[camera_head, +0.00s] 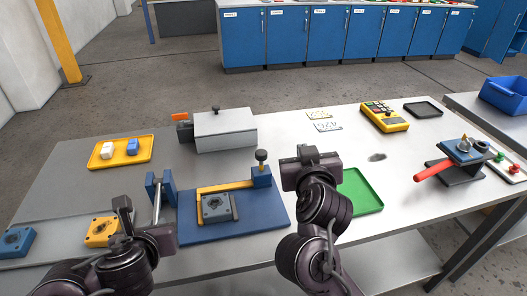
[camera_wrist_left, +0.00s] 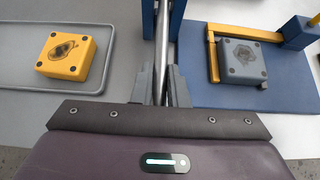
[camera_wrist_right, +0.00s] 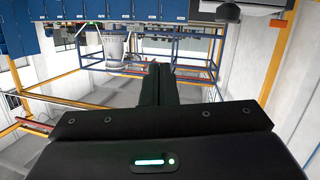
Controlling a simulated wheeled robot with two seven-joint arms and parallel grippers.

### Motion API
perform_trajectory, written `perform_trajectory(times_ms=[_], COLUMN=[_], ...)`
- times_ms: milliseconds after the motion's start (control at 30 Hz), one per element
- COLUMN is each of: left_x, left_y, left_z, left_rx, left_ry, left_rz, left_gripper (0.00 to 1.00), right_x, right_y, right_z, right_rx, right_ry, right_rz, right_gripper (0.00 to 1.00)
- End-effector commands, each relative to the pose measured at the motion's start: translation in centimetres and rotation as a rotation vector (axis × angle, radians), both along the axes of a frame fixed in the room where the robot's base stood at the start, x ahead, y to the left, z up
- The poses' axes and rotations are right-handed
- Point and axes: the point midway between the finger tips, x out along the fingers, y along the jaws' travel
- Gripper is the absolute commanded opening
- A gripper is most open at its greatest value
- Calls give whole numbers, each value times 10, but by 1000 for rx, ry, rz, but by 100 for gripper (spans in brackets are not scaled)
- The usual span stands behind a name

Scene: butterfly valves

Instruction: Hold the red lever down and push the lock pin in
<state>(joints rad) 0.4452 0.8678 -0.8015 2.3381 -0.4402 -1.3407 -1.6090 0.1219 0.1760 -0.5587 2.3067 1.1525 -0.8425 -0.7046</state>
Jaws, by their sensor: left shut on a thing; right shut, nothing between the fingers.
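The red lever (camera_head: 433,171) sticks out to the left from a blue block (camera_head: 461,151) on a dark stand at the right of the table. A small brass-coloured and silver fitting (camera_head: 465,143) stands on that block. I cannot tell which part is the lock pin. My left gripper (camera_head: 151,226) is far from the lever, at the table's left front, shut on a metal rod (camera_wrist_left: 161,45) that leads to a blue bracket (camera_head: 157,184). My right gripper (camera_head: 306,152) is shut and empty near the table's middle, left of the lever and apart from it.
A blue board (camera_head: 268,211) holds a yellow frame and a grey block (camera_head: 215,207). A green tray (camera_head: 363,190) lies right of my right arm. A grey box (camera_head: 225,132), yellow tray (camera_head: 121,152) and yellow keypad device (camera_head: 384,117) stand farther back. A yellow block (camera_wrist_left: 67,55) lies at left.

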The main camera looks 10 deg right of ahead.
Motion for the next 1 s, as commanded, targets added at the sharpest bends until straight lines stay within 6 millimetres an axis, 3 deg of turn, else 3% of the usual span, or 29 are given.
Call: perform_trajectory(times_ms=[33,100,233,467,867,1000], left_x=[-1,-1,-1,-1,-1,-1], left_y=[0,0,0,0,0,0], left_z=[-2,-2,-2,-2,-2,-2], left_rx=[4,4,4,4,3,4], left_ry=[5,5,5,4,4,4], left_rz=[-1,-1,-1,-1,-1,0], left_gripper=[0,0,0,0,0,0], right_x=[-7,-15,-22,-3,73,73], right_y=[24,47,68,70,70,70], right_z=[7,13,21,16,-3,-27], right_rx=[51,95,134,136,139,138], right_ry=[-1,0,1,2,3,6], right_rz=[57,117,174,180,180,181], right_gripper=[0,0,0,0,0,0])
